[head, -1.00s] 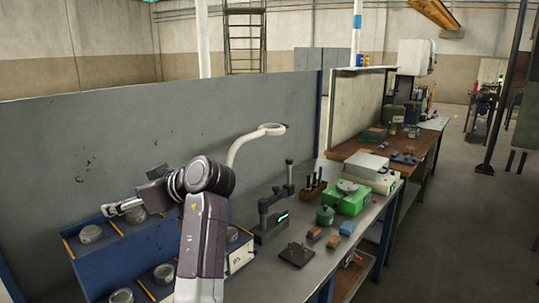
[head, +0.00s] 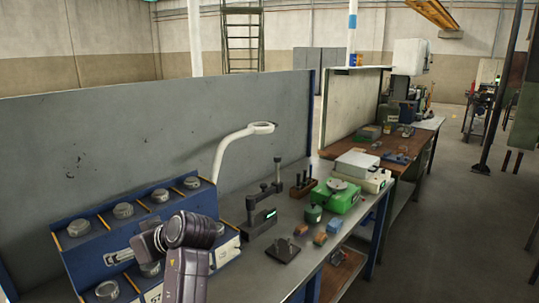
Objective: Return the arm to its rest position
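One arm of mine, which I take to be the left, rises from the bottom edge left of centre, its dark wrist in front of the blue rack. My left gripper (head: 120,257) points left, low in front of the rack. It is small and partly hidden by the wrist, so I cannot tell whether its fingers are open or shut. I see nothing clearly held in it. My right gripper is out of view.
The blue rack (head: 68,262) holds several round grey metal pieces. The grey bench (head: 262,272) carries a white lamp (head: 228,147), a dark gauge stand (head: 258,222), a black plate (head: 283,251), small blocks and a green device (head: 335,200). A grey panel (head: 150,130) stands behind. Floor at right is open.

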